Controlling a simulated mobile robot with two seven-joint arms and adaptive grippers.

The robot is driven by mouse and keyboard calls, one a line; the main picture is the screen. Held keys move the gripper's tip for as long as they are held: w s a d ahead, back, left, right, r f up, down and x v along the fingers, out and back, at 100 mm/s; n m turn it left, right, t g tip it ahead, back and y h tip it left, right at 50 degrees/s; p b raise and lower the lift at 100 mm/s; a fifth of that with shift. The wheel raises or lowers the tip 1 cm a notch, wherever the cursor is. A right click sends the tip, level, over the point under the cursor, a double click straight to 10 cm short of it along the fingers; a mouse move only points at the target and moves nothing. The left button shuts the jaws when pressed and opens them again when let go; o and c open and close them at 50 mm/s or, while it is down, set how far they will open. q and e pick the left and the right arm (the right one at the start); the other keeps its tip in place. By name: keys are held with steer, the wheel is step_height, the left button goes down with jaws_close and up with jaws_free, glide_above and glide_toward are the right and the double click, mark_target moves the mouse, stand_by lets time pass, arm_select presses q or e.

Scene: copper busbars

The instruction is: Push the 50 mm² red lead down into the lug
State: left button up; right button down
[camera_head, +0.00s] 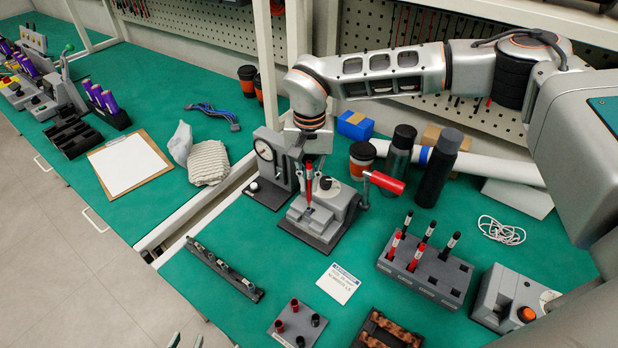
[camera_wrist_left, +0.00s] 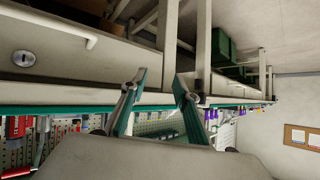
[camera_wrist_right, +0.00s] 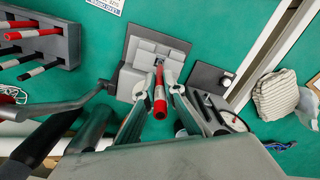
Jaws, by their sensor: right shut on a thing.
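The lug is too small to make out, so I cannot tell how deep the lead sits. My left gripper (camera_head: 186,342) is empty at the bottom edge, and its fingers stand apart in the left wrist view (camera_wrist_left: 160,92).
A grey rack (camera_head: 428,276) with several red and black leads stands at the right. A dial gauge stand (camera_head: 266,165) is just left of the tool, and the tool's red handle (camera_head: 386,182) sticks out right. Dark bottles (camera_head: 440,165) stand behind. A white card (camera_head: 338,283) lies in front.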

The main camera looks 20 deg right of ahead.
arm_select(q)
steer(key=shift+a+f, duration=0.15)
steer(key=shift+f, duration=0.1)
arm_select(e)
steer(key=shift+f, duration=0.15)
arm_select(q)
steer(key=shift+s+f, duration=0.2)
steer(key=shift+f, duration=0.15)
steer(key=shift+w+r, duration=0.1)
steer(key=shift+r, duration=0.1)
arm_select(e)
steer(key=shift+f, duration=0.35)
arm_select(q)
steer(key=shift+f, duration=0.15)
arm_select(e)
steer(key=shift+f, duration=0.35)
arm_select(q)
steer(key=shift+f, duration=0.15)
arm_select(e)
steer(key=shift+f, duration=0.3)
arm_select(q)
steer(key=shift+b, duration=0.3)
arm_select(e)
steer(key=shift+f, duration=0.6)
arm_select(q)
steer(key=shift+r+p, duration=0.35)
steer(key=shift+p, duration=0.1)
arm_select(e)
steer(key=shift+r, duration=0.2)
stand_by(0.5)
